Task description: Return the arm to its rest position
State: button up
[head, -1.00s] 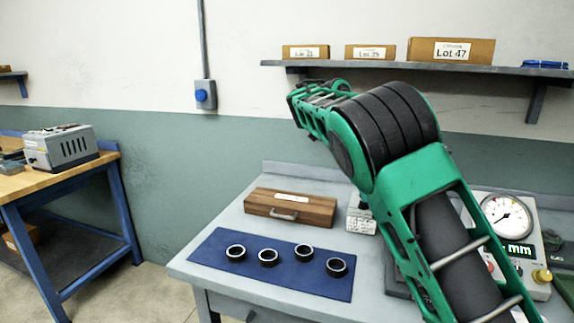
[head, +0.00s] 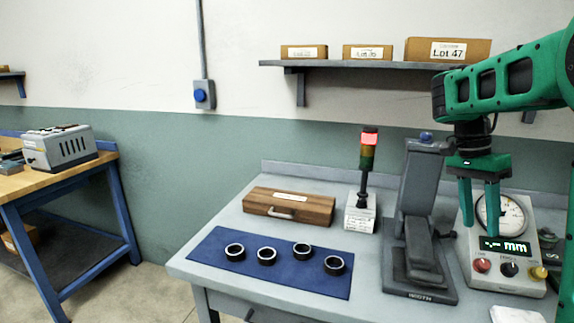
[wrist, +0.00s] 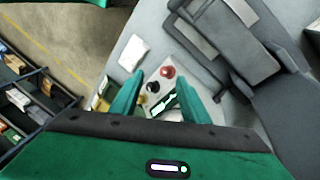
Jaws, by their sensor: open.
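My gripper (head: 479,208) is open and empty, with its two green fingers pointing down in the head view. My green arm comes in from the right edge of the head view, above the bench.
A grey stand (head: 418,230) rises just left of my gripper. A signal tower (head: 367,165) shows red. Several rings lie on a blue mat (head: 215,266) near a wooden case (head: 290,205). A shelf (head: 380,67) with boxes hangs behind.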

jog(key=s+d+f+n+y, duration=0.1)
jog(key=s+d+f+n, duration=0.1)
jog(key=s, duration=0.4)
jog(key=s+d+f+n, duration=0.1)
jog(key=s+f+n, duration=0.1)
jog(key=s, duration=0.5)
jog(key=s+a+f+n+t, duration=0.1)
jog(key=s+a+f+n, duration=0.1)
jog(key=s, duration=0.4)
jog(key=s+a+f+n+t+y, duration=0.1)
jog(key=s+a+f+n, duration=0.2)
jog(key=s, duration=0.3)
jog(key=shift+s+f+t, duration=0.2)
jog(key=shift+f+t, duration=0.2)
jog(key=shift+f, duration=0.3)
jog(key=shift+a, duration=0.1)
